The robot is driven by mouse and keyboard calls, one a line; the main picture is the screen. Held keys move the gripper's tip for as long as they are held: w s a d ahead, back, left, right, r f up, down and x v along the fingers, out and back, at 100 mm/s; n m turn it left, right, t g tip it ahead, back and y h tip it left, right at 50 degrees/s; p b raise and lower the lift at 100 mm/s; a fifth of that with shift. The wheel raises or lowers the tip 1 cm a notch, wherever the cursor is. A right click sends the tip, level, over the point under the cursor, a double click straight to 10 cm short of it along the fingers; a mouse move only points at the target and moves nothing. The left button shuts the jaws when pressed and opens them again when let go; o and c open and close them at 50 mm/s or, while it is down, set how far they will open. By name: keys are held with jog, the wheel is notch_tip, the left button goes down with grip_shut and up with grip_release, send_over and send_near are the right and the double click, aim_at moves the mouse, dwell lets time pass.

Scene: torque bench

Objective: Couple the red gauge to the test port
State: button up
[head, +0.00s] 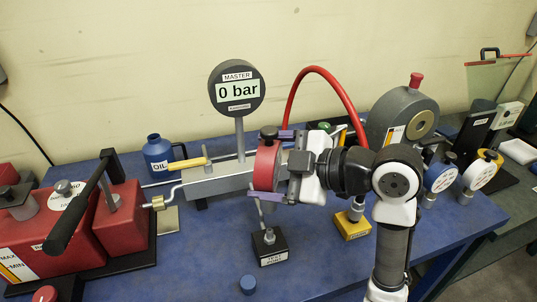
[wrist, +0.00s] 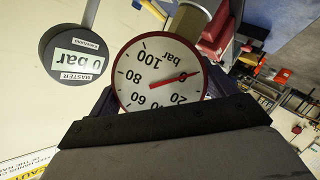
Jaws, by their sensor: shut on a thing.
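The red gauge (head: 266,166) is held between the purple fingers of my gripper (head: 272,165), which is shut on its round body. In the wrist view its white dial (wrist: 158,76) shows upside down, with a red needle and a bar scale. The test port (head: 270,246) is a black block with a white label and a metal fitting on top, on the blue bench. The gauge is above this block, and a thin metal stem shows between them. I cannot tell whether stem and fitting touch.
The master gauge (head: 237,88), reading 0 bar, stands behind on a grey manifold (head: 215,181). A red pump (head: 75,235) is at left. A yellow block (head: 352,226) and a red hose (head: 326,72) are close to my arm. Blue (head: 440,177) and yellow (head: 480,173) gauges stand right.

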jog(key=shift+s, duration=0.15)
jog(key=shift+d+f+b, duration=0.15)
jog(key=shift+b, duration=0.3)
notch_tip(320, 180, down, 5)
jog(key=b, duration=0.5)
jog(key=shift+f, duration=0.2)
jog(key=shift+f, duration=0.85)
dwell(0.5)
jog(key=shift+f, duration=0.3)
jog(key=shift+f, duration=0.6)
dwell(1.2)
dwell(0.7)
